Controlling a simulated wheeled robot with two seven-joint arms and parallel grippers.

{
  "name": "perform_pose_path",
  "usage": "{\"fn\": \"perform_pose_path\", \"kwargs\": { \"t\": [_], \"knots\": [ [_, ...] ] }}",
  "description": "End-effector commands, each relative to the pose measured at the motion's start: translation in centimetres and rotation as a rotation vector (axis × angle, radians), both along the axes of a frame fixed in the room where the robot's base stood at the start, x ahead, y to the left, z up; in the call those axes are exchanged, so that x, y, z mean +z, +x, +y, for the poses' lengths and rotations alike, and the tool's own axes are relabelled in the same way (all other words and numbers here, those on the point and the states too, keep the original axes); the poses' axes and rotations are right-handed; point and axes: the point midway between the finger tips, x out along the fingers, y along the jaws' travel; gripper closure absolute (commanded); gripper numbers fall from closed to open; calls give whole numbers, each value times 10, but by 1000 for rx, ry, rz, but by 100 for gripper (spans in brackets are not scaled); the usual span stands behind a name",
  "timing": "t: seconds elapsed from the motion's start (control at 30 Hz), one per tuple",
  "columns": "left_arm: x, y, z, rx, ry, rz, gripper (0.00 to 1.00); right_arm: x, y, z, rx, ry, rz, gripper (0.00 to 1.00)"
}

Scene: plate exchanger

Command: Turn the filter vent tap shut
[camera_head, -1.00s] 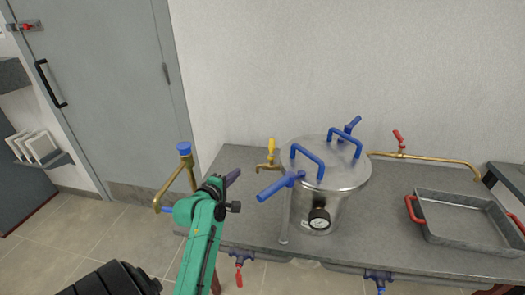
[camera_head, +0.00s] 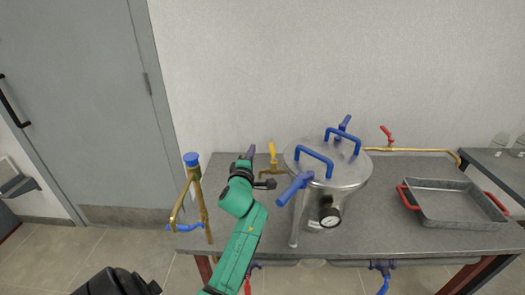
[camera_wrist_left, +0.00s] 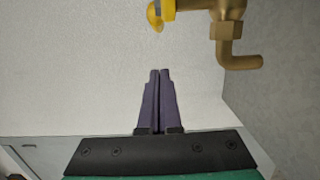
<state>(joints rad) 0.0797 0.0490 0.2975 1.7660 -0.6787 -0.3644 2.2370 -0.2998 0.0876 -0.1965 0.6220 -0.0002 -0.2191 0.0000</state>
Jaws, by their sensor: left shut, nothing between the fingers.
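A small brass tap (camera_head: 269,172) with an upright yellow handle (camera_head: 272,148) stands at the back of the grey table, just left of the steel filter vessel (camera_head: 330,171). The frames do not label which tap is the filter vent. My left gripper (camera_head: 251,150) is shut and empty, just left of the yellow handle. In the left wrist view its dark purple fingers (camera_wrist_left: 159,71) are together. The yellow handle (camera_wrist_left: 159,16) and brass body (camera_wrist_left: 230,28) are beyond the tips, with a visible gap. My right gripper is not in view.
A brass pipe with a blue cap (camera_head: 191,160) stands left of my arm. A red-handled tap (camera_head: 386,134) and a grey tray (camera_head: 455,218) are at the right.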

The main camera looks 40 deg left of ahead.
Motion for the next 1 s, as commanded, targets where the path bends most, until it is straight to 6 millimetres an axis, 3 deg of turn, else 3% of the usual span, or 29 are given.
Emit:
{"fn": "perform_pose_path", "kwargs": {
  "t": [0.03,0.2,0.57,0.87,1.0],
  "knots": [
    [-1,7,-10,-6,-6,0,100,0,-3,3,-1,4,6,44],
    [-1,20,-25,-5,-5,-1,100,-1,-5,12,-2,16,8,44],
    [-1,22,-27,-6,-4,0,100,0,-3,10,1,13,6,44],
    [5,33,-35,-130,-4,3,100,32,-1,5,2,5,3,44],
    [0,34,-36,-154,-3,0,100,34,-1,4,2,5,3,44]
  ]
}}
